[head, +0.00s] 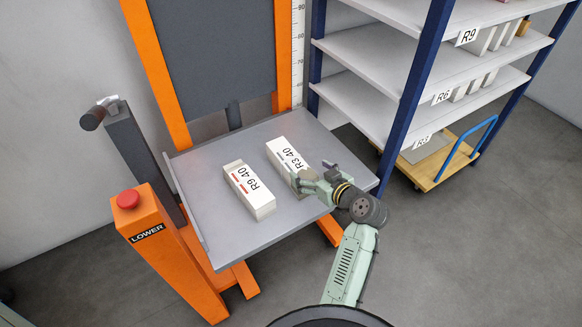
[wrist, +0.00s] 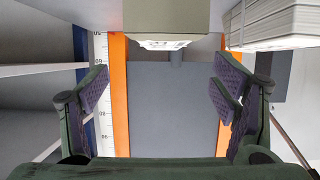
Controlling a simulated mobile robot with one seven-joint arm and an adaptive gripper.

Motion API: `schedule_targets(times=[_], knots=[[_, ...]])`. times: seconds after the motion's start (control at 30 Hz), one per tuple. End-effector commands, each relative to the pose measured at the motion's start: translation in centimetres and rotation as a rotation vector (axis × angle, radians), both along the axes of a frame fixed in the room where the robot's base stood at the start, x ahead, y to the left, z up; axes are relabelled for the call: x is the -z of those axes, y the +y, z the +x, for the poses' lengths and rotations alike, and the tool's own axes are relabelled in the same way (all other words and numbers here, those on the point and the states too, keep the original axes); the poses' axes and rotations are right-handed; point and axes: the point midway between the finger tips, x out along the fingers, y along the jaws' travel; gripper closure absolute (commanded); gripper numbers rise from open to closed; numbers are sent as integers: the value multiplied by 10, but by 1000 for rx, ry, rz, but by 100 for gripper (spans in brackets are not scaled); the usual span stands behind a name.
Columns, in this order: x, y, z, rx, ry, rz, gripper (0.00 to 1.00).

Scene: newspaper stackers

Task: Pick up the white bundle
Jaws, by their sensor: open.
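Two white bundles lie on the grey platform (head: 215,225) in the head view. The left one (head: 248,189) is labelled "R9 40" with red marks; the right one (head: 287,155) is labelled "R3 40" with dark marks. My gripper (head: 314,181) is at the near right end of the R3 bundle and hides part of that end. In the wrist view, which looks upside down, my open gripper (wrist: 162,88) has nothing between its fingers. One bundle's end (wrist: 165,17) is at the top centre, and the other bundle (wrist: 275,25) is at the top right.
The platform belongs to an orange lift (head: 160,75) with a "LOWER" post and red button (head: 128,199). A blue-framed shelf rack (head: 425,75) stands at the right. A wooden cart (head: 432,172) with a blue handle is under it. The platform's near left part is clear.

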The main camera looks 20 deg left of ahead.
Motion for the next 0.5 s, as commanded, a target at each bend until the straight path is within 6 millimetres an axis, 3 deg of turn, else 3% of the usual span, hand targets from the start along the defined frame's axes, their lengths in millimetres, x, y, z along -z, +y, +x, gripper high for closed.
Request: schedule_targets(times=[0.5], knots=[[25, 43, 32, -5, 8, -1, 20]])
